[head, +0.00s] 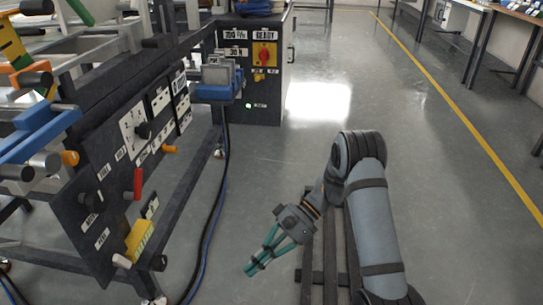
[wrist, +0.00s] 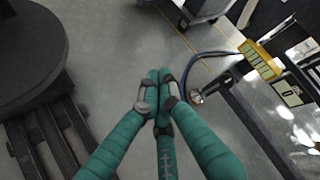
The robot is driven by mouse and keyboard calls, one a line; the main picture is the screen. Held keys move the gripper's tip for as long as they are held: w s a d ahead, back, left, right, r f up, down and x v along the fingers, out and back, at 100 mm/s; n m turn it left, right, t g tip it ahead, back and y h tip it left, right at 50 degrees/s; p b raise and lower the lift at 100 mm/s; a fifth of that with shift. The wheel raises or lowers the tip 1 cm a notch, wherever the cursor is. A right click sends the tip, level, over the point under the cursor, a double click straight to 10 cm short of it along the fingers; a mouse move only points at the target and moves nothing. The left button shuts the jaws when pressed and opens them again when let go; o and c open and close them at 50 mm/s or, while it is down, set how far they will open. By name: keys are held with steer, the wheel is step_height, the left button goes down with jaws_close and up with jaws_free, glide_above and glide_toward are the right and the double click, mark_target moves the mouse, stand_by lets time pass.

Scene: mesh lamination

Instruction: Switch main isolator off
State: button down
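The main isolator (head: 264,54) appears to be the red rotary handle on a yellow plate, on the front of a dark cabinet at the upper middle of the head view. Its red handle looks roughly upright; its exact setting is too small to read. My gripper (head: 254,268) has green fingers and is low over the open floor, well in front of and below the cabinet. In the wrist view the fingertips (wrist: 156,90) come together with nothing between them. The isolator does not show in the wrist view.
The dark cabinet (head: 252,105) carries a "READY" label. A black control panel (head: 110,200) with knobs and a red lever stands on a frame at left. Cables (head: 213,215) run down beside it to the floor. Grey floor (head: 330,105) is clear between my arm and the cabinet.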

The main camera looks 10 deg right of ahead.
steer(key=w+d+r+m+t+y+p, duration=0.1)
steer(key=w+d+r+t+y+p, duration=0.2)
steer(key=w+r+t, duration=0.2)
steer(key=w+d+r+m+t+y+p, duration=0.1)
steer(key=w+d+r+t+y+p, duration=0.2)
steer(key=w+r, duration=0.7)
steer(key=shift+w+d+m+t+y, duration=0.15)
steer(key=shift+d+m+t+y, duration=0.2)
steer(key=shift+t, duration=0.65)
steer(key=shift+w, duration=0.1)
